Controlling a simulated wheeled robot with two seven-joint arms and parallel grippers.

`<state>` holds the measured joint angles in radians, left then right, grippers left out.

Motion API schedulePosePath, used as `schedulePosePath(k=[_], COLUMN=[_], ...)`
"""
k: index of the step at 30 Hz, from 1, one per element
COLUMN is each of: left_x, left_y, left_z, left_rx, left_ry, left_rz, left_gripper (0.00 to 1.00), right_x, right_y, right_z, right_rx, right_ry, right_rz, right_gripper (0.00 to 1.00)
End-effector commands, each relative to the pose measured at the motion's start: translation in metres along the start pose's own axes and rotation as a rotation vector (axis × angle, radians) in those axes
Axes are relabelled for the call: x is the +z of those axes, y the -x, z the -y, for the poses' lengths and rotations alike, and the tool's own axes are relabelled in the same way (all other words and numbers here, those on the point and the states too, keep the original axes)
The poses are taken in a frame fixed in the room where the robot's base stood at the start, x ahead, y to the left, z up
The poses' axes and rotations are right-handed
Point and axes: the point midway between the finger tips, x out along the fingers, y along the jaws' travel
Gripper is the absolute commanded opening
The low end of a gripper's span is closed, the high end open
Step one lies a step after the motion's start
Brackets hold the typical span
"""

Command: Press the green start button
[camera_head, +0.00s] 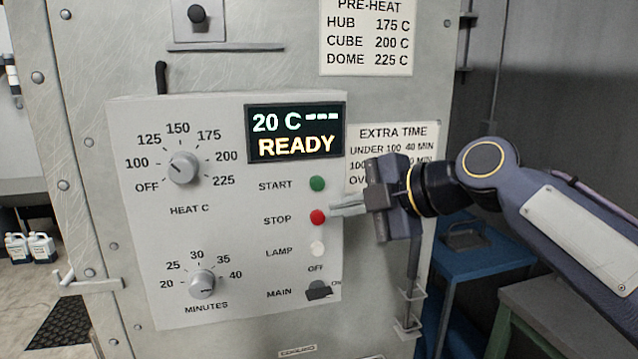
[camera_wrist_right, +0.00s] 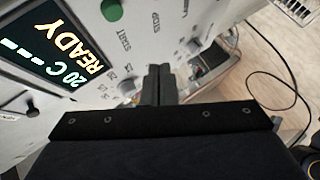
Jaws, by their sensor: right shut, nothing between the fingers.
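The green start button (camera_head: 317,183) is on the grey control panel (camera_head: 150,235), right of the word START and above the red stop button (camera_head: 318,217). It also shows in the right wrist view (camera_wrist_right: 112,10) at the top edge. My right gripper (camera_head: 335,208) is shut and empty. In the head view its fingertips are beside the red button, below and right of the green one. I cannot tell whether they touch the panel. In the right wrist view the shut fingers (camera_wrist_right: 158,85) hide the red button. My left gripper is not in view.
The display (camera_head: 295,132) reads 20 C and READY. A heat dial (camera_head: 184,167), a minutes dial (camera_head: 202,284), a white lamp (camera_head: 318,248) and a main switch (camera_head: 319,290) are on the panel. A blue table (camera_head: 475,255) stands at the right.

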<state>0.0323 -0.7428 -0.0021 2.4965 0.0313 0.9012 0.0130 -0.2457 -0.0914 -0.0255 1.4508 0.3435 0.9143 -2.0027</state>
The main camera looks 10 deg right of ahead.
Motion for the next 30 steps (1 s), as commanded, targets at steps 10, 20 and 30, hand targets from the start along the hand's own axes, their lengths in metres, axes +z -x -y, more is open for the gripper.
schedulePosePath(k=[10,20,30], left_x=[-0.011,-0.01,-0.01], left_y=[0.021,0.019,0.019], left_z=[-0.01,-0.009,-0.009], left_rx=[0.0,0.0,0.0], left_ry=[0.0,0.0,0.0], left_rz=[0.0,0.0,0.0], left_gripper=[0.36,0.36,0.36], right_x=[0.025,0.038,0.039], right_y=[-0.034,-0.052,-0.053], right_z=[-0.027,-0.038,-0.038], right_rx=[-0.003,0.0,0.0], right_ry=[-0.003,0.0,-0.001], right_rz=[0.001,0.001,0.0], right_gripper=[0.0,0.0,0.0])
